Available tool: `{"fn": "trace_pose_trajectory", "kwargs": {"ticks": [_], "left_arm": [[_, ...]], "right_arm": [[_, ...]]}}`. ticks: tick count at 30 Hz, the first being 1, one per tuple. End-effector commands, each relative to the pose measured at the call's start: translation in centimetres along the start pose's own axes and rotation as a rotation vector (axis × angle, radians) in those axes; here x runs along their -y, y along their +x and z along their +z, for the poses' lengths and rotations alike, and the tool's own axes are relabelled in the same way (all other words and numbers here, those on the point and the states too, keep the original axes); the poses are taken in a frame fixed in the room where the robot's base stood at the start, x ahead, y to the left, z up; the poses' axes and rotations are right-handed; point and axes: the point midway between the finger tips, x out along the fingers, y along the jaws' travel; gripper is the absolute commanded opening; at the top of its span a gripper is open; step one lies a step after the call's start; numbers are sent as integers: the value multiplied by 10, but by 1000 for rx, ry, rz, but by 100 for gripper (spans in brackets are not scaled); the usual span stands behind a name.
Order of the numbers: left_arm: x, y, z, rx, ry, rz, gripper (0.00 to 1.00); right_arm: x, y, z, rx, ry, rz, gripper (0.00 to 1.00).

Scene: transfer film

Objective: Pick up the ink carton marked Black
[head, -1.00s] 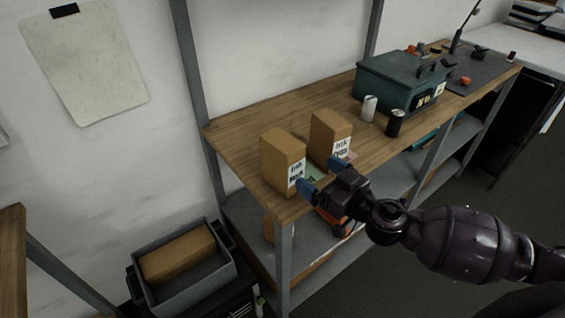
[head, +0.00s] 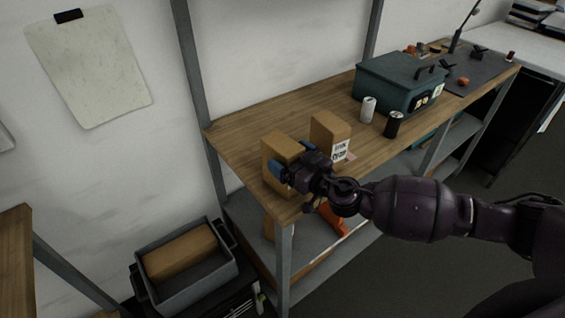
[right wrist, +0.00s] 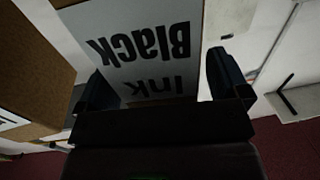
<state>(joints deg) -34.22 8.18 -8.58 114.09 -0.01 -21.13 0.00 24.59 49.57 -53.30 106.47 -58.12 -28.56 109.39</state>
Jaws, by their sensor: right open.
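The ink carton marked Black (head: 277,147) is a brown box standing upright at the near left end of the wooden bench. My right gripper (head: 291,160) is at its label side, hiding the label in the head view. In the right wrist view, the white label of the Black carton (right wrist: 140,45) shows upside down. The open fingers of my right gripper (right wrist: 158,85) stand on either side of the carton's front; I cannot tell whether they touch it. My left gripper is not in view.
A second ink carton (head: 327,130) stands close to the right; it also shows in the wrist view (right wrist: 30,60). A white can (head: 367,109), a black can (head: 393,124) and a teal toolbox (head: 392,82) are farther along the bench (head: 240,130). A grey bin (head: 190,290) is lower left.

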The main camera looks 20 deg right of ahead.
Motion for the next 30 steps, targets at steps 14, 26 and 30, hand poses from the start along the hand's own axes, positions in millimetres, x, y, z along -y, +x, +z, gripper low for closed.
{"fn": "trace_pose_trajectory", "kwargs": {"ticks": [14, 26, 30], "left_arm": [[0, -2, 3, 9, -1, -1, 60], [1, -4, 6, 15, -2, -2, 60], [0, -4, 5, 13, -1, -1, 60]], "right_arm": [[0, 11, 1, 1, 0, 1, 86], [0, 11, 1, 1, 0, 1, 25], [0, 12, -1, -2, 0, 1, 19]]}}
